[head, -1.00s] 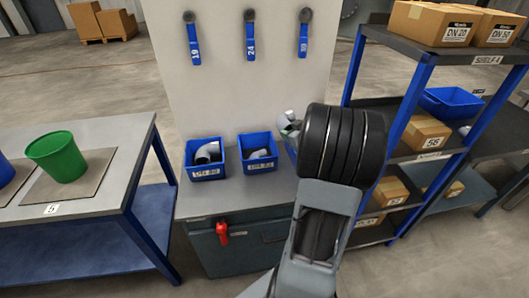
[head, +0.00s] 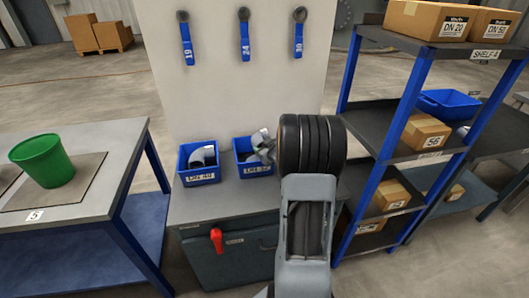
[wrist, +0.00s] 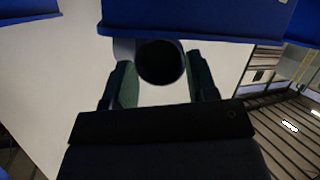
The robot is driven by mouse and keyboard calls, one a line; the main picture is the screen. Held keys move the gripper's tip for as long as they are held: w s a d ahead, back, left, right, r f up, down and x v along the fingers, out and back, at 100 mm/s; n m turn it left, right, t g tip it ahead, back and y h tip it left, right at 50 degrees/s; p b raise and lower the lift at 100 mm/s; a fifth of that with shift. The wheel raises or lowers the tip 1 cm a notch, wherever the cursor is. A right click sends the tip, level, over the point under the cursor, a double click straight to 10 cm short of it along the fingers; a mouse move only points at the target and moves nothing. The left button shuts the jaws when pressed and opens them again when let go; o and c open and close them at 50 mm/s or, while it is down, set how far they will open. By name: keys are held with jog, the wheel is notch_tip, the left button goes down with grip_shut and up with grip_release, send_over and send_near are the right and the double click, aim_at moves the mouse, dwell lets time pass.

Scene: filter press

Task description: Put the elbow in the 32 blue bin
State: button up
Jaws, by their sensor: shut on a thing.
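My gripper (head: 262,146) is at the right-hand blue bin (head: 244,171), by its upper right part in the head view. In the wrist view, my gripper (wrist: 160,85) is shut on a grey pipe elbow (wrist: 121,49), whose dark round opening faces the camera between the fingers. A blue bin wall (wrist: 190,20) is close beyond the elbow there. The right-hand bin's label is too small to read surely. My dark wrist hides part of the gripper in the head view; I cannot tell if the elbow touches the bin.
A left-hand blue bin (head: 198,178) holds a grey elbow (head: 203,156). Both bins stand on a grey cabinet (head: 240,205) before a panel with hanging blue wrenches (head: 243,38). A shelf rack (head: 395,120) stands close right; a green bucket (head: 43,160) is on the left table.

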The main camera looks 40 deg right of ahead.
jog(key=shift+f, duration=0.4)
jog(key=shift+f, duration=0.15)
